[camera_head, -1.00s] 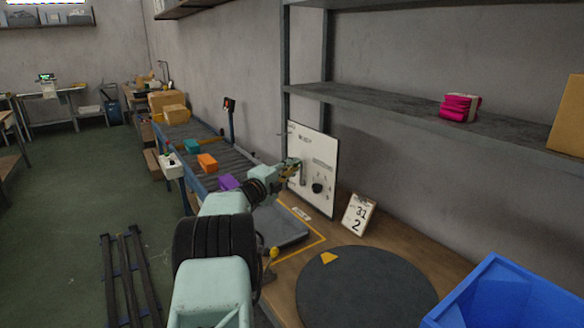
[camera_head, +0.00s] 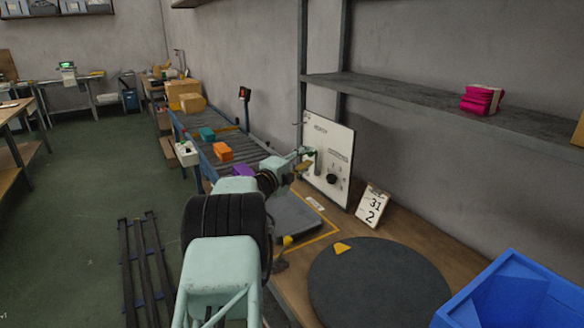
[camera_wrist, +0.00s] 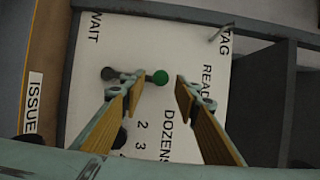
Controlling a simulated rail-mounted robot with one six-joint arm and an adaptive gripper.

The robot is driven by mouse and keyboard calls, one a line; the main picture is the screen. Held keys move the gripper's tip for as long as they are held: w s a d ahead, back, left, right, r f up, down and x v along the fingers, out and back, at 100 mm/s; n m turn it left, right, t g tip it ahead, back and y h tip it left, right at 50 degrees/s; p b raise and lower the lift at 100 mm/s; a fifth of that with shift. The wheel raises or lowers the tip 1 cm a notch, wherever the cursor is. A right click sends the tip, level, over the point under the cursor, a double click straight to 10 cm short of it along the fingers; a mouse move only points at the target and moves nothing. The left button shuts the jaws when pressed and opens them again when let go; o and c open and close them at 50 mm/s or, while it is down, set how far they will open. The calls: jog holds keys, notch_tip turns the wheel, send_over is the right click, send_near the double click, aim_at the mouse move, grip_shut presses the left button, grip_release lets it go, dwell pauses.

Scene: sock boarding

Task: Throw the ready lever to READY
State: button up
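The white control panel (camera_head: 341,140) stands upright at the back of the bench. In the wrist view it appears turned sideways, with WAIT at upper left and READY at right. The ready lever shows a green knob (camera_wrist: 160,77) and a dark round base (camera_wrist: 108,73) to its left, on the WAIT side. My gripper (camera_wrist: 158,86) is open in front of the panel, one finger on each side of the knob. The left finger partly covers the stretch between base and knob. I cannot tell whether a finger touches the lever. My gripper also shows in the head view (camera_head: 307,158).
A dark dial (camera_head: 331,179) sits low on the panel. A hook (camera_wrist: 222,32) shows near TAG. A date card (camera_head: 372,205), a round dark turntable (camera_head: 380,285) and a blue bin (camera_head: 515,295) lie to the right. A roller conveyor (camera_head: 215,148) carries coloured blocks at left.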

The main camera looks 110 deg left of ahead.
jog(key=v, duration=1)
jog(key=shift+d, duration=0.25)
jog(key=shift+r, duration=0.1)
dwell(0.7)
